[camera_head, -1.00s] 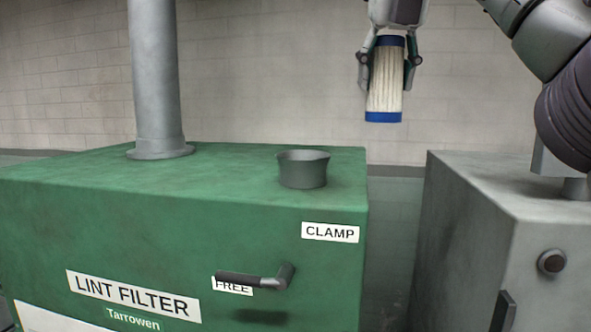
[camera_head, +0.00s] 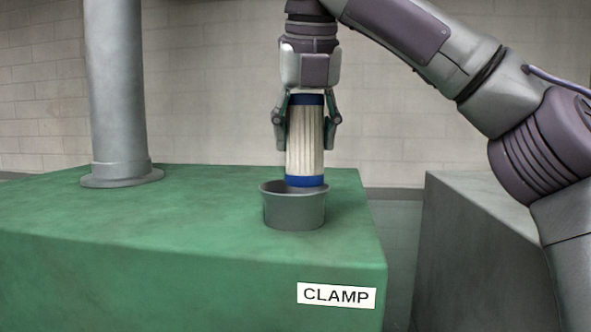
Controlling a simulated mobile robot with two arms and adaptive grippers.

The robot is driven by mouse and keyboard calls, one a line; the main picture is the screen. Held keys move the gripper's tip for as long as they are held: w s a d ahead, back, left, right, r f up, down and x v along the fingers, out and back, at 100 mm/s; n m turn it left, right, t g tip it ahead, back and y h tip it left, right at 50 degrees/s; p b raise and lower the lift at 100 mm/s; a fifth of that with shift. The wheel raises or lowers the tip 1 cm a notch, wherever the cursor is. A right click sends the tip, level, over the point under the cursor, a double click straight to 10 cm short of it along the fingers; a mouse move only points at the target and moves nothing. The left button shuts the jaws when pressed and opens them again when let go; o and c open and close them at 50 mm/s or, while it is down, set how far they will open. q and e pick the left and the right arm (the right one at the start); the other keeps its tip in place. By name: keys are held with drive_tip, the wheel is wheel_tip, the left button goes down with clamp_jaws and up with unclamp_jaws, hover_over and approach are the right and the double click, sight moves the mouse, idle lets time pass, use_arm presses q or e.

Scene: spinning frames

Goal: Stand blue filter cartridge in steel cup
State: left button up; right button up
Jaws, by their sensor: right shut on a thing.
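The blue filter cartridge (camera_head: 305,145) is a pale pleated cylinder with blue end bands, held upright. My right gripper (camera_head: 307,137) is shut on its upper part, one finger on each side. The steel cup (camera_head: 293,212) is a grey, open-topped cup on top of the green cabinet. The cartridge's lower blue band shows in front of the cup's far rim and above its near rim, slightly right of the cup's middle. Whether its bottom is inside the cup's mouth or just over it I cannot tell. My left gripper is not in view.
The green cabinet (camera_head: 120,222) carries a CLAMP label (camera_head: 336,295) on its front. A grey vertical pipe (camera_head: 117,90) stands on it at the left. A grey cabinet (camera_head: 470,250) is at the right, across a gap. The green top around the cup is clear.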

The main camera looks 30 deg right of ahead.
sight(296, 169)
drive_tip(key=shift+w+a+f, duration=0.2)
drive_tip(key=shift+a+f, duration=0.25)
drive_tip(key=shift+f, duration=0.05)
drive_tip(key=shift+w+a+f, duration=0.15)
drive_tip(key=shift+a+f, duration=0.25)
drive_tip(key=shift+f, duration=0.1)
drive_tip(key=shift+s+f, duration=0.25)
drive_tip(key=shift+f, duration=0.25)
drive_tip(key=shift+s+f, duration=0.2)
drive_tip(key=shift+f, duration=0.25)
drive_tip(key=shift+d+f, duration=0.15)
drive_tip(key=shift+f, duration=0.35)
drive_tip(key=shift+w, duration=0.2)
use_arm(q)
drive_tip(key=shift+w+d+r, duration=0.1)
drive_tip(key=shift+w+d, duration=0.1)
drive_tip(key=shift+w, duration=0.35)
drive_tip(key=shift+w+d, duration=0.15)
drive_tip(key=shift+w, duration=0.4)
use_arm(e)
drive_tip(key=shift+f, duration=0.1)
drive_tip(key=o, duration=1.2)
drive_tip(key=shift+s+a, duration=0.1)
drive_tip(key=shift+a, duration=0.1)
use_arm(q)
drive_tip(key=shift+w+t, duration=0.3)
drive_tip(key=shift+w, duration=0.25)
use_arm(e)
drive_tip(key=shift+o, duration=0.4)
drive_tip(key=shift+d, duration=0.15)
